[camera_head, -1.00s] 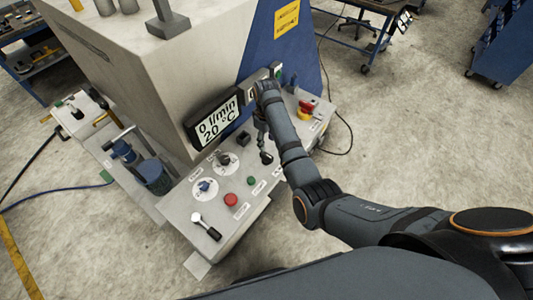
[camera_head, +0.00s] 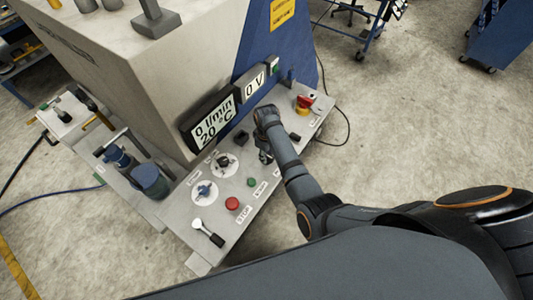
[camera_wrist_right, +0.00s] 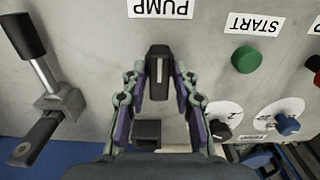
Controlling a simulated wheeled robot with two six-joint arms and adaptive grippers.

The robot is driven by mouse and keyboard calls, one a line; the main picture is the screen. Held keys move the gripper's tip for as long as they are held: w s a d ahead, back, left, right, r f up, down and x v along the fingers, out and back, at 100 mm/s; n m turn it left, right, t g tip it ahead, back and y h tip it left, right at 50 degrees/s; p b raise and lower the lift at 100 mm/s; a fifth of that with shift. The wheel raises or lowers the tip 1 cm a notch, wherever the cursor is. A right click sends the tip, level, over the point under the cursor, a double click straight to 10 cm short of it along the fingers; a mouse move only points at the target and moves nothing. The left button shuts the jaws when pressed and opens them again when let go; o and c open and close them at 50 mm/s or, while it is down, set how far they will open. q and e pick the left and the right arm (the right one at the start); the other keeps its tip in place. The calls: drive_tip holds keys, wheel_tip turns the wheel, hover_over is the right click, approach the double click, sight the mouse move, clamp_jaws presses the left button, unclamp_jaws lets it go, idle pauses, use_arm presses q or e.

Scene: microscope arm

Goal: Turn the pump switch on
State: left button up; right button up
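The pump switch (camera_wrist_right: 159,72) is a black lever-like knob with a pale line, beside the upside-down PUMP label (camera_wrist_right: 160,8) in the right wrist view. My right gripper (camera_wrist_right: 160,78) is open, with one finger on each side of the switch. Small gaps seem to show between fingers and switch; I cannot tell if either touches. In the head view my right gripper (camera_head: 265,154) is low over the control panel (camera_head: 221,246) and mostly hides the switch. My left gripper is not in view.
A green START button (camera_head: 251,181), red STOP button (camera_head: 232,203) and blue knob (camera_head: 204,190) are on the panel. A black-handled lever (camera_wrist_right: 25,36) stands beside the gripper in the wrist view. A display (camera_head: 212,123) reads 0 l/min. A red emergency stop (camera_head: 305,101) is at the far end.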

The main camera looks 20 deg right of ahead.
drive_tip(key=shift+w, duration=0.1)
clamp_jaws()
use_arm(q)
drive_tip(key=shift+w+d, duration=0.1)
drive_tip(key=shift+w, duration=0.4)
use_arm(e)
drive_tip(key=shift+m, duration=0.3)
drive_tip(key=m, duration=0.5)
drive_tip(key=shift+m, duration=0.3)
drive_tip(key=m, duration=0.6)
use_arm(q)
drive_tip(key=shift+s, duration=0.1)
use_arm(e)
drive_tip(key=m, duration=0.5)
drive_tip(key=shift+m, duration=0.5)
